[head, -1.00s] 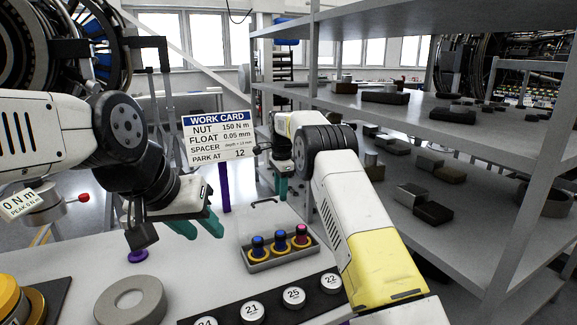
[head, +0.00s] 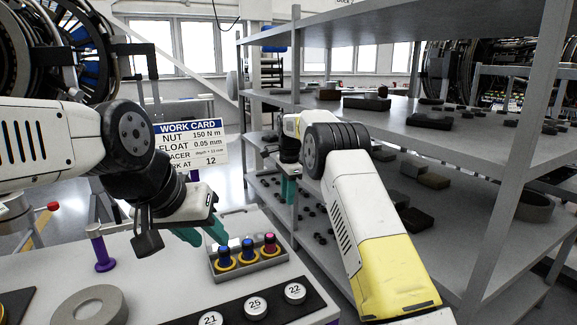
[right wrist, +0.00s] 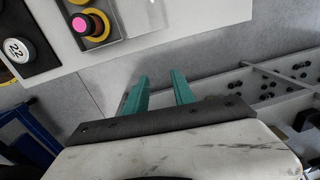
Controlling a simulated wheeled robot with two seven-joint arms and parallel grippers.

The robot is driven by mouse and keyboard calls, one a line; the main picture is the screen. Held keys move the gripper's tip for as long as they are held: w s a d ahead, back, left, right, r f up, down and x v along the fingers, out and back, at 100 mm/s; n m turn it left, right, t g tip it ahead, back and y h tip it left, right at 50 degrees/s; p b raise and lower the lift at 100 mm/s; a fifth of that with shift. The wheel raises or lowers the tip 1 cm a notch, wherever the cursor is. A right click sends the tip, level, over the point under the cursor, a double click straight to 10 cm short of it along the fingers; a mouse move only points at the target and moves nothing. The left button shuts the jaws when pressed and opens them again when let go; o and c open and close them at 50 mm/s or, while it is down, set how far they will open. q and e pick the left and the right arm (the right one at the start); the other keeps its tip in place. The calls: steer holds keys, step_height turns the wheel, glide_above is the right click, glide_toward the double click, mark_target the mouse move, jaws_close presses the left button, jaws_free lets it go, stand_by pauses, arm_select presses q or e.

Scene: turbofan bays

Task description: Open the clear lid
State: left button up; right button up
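A grey tray (head: 249,275) on the bench holds two blue-topped knobs and a pink-topped knob (head: 270,241) in yellow rings. A faint thin outline with a handle (head: 236,211) shows behind the knobs; it may be the clear lid, but its edges and position are too faint to tell. My left gripper (head: 203,234) is open and empty, just left of the tray's back corner. My right gripper (head: 287,187) hangs beyond the bench, behind and right of the tray. In the right wrist view it (right wrist: 158,88) is open and empty, with the tray (right wrist: 140,28) above left.
A black strip with numbered discs (head: 255,306) lies in front of the tray. A grey ring (head: 90,307) and a purple-based post (head: 101,250) stand left. A work card (head: 190,143) is behind my left gripper. Grey shelves (head: 440,135) fill the right side.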

steer(key=s+d+r+n+t+y, duration=0.1)
steer(key=s+d+r+n, duration=0.3)
steer(key=s+r, duration=0.45)
steer(key=s+d+r+n+t+y, duration=0.1)
steer(key=s+d+r+n, duration=0.1)
steer(key=s+d+r, duration=0.6)
steer(key=s+d+f+n+t, duration=0.1)
steer(key=s+n, duration=0.3)
steer(key=s, duration=0.9)
steer(key=s+d+f+n+t, duration=0.1)
steer(key=s+n+t, duration=0.1)
steer(key=s, duration=1.2)
steer(key=shift+s+d+f+n, duration=0.2)
steer(key=shift+s+f+n, duration=0.05)
steer(key=shift+n, duration=0.65)
